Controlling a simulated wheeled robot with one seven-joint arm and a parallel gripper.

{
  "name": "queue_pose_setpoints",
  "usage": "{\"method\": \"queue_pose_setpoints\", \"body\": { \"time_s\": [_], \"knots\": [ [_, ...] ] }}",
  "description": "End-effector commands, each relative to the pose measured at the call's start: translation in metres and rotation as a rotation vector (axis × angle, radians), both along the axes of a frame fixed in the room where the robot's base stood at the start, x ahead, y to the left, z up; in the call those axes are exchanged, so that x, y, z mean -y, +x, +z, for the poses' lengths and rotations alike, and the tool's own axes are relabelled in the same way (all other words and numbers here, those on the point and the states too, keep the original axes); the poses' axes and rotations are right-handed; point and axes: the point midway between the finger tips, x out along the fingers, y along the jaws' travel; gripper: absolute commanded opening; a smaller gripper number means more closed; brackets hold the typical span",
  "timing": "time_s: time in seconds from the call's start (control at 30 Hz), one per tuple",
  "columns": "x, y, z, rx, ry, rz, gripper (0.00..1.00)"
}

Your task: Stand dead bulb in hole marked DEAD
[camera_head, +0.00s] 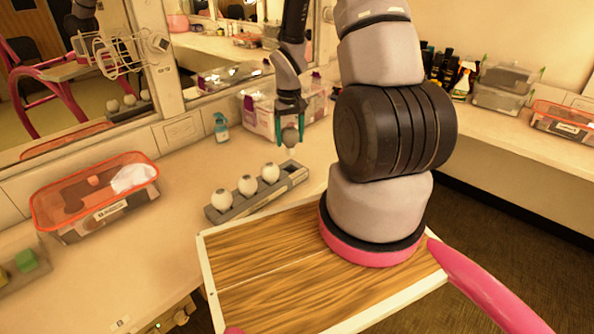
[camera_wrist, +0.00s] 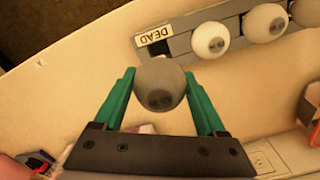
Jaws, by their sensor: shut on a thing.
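My gripper (camera_head: 290,108) is shut on the dead bulb (camera_head: 290,137), a grey, darkened globe hanging below the fingers. In the wrist view the same dull bulb (camera_wrist: 160,83) sits between my two green fingers. The grey bulb holder (camera_head: 228,211) lies on the counter with several white bulbs standing in it. Its right end in the head view has no bulb. In the wrist view the DEAD label (camera_wrist: 160,32) is at the holder's left end, beside a dark hole (camera_wrist: 160,47). The held bulb appears above the counter, near that end and apart from the holder.
White bulbs (camera_head: 247,185) stand close to the empty end. An orange-rimmed bin (camera_head: 97,205) is at left on the counter, a teal bottle (camera_head: 222,128) behind the holder. A clear box (camera_head: 262,117) stands behind my gripper, near the mirrors.

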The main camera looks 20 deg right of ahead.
Motion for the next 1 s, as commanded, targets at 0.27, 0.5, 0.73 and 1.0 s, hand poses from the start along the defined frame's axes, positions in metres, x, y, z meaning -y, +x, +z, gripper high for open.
{"method": "queue_pose_setpoints", "body": {
  "time_s": [0.27,0.5,0.73,1.0],
  "knots": [
    [0.000,-0.001,-0.046,-0.004,0.001,0.000,0.33],
    [-0.001,-0.001,-0.069,-0.004,0.000,0.002,0.33],
    [0.000,0.000,-0.091,0.000,0.000,0.001,0.33],
    [0.000,0.000,-0.092,-0.001,0.000,0.000,0.77]
  ]
}}
